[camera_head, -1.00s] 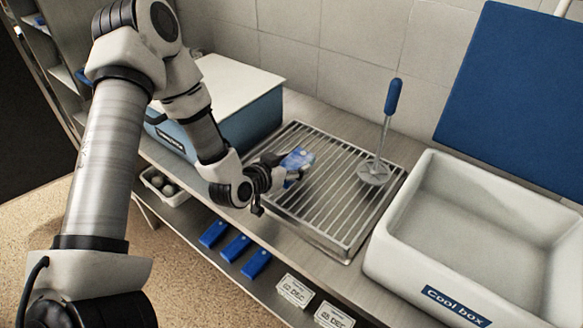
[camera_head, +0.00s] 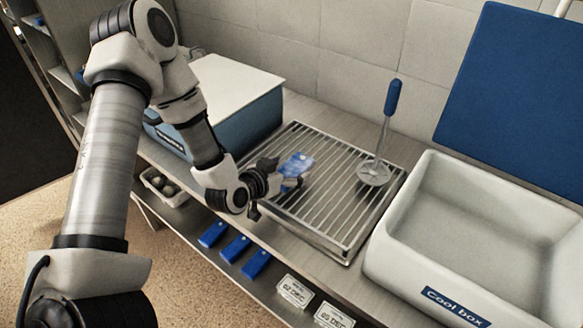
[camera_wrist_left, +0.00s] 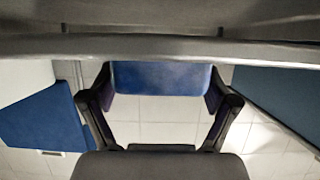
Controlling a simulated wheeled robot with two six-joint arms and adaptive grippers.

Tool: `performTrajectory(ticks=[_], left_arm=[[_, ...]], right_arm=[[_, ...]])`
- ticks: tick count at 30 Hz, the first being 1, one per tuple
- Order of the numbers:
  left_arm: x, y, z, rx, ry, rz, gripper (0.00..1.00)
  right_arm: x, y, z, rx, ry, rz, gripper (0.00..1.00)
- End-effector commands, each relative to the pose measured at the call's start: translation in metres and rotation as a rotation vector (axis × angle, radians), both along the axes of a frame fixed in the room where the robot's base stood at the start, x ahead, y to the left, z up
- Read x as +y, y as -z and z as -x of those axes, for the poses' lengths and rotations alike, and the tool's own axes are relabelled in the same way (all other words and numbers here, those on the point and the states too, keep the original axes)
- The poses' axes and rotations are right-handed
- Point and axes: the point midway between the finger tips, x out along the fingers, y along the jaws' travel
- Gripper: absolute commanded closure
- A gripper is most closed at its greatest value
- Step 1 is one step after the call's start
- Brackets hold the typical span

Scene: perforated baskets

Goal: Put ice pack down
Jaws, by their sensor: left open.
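The blue ice pack (camera_head: 297,163) is at the left part of the metal drain rack (camera_head: 337,222), touching or very close to its bars; I cannot tell which. My left gripper (camera_head: 290,182) is open, low over the rack's left edge, with its fingers around the near end of the pack. In the left wrist view the blue pack (camera_wrist_left: 160,78) shows between the two spread fingers of the left gripper (camera_wrist_left: 160,105). Part of the pack is hidden by the fingers in the head view. My right gripper is not in view.
A white Cool box (camera_head: 400,262) stands open and empty at right. A blue-handled masher (camera_head: 392,100) stands on the rack. A blue box with a white lid (camera_head: 235,75) is behind my arm. Blue packs (camera_head: 235,248) and date cards (camera_head: 295,291) lie on the lower shelf.

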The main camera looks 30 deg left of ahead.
Motion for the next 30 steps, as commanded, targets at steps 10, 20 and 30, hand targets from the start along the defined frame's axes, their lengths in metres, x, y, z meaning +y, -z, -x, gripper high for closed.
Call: performTrajectory(ticks=[10,20,30], left_arm=[[0.006,-0.044,0.078,0.005,-0.001,0.002,0.13],[0.007,-0.043,0.099,0.0,0.001,0.0,0.13],[0.007,-0.041,0.099,-0.001,0.001,0.0,0.13]], right_arm=[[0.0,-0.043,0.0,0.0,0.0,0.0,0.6],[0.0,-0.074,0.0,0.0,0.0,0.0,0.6],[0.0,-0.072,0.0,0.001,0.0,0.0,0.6]])
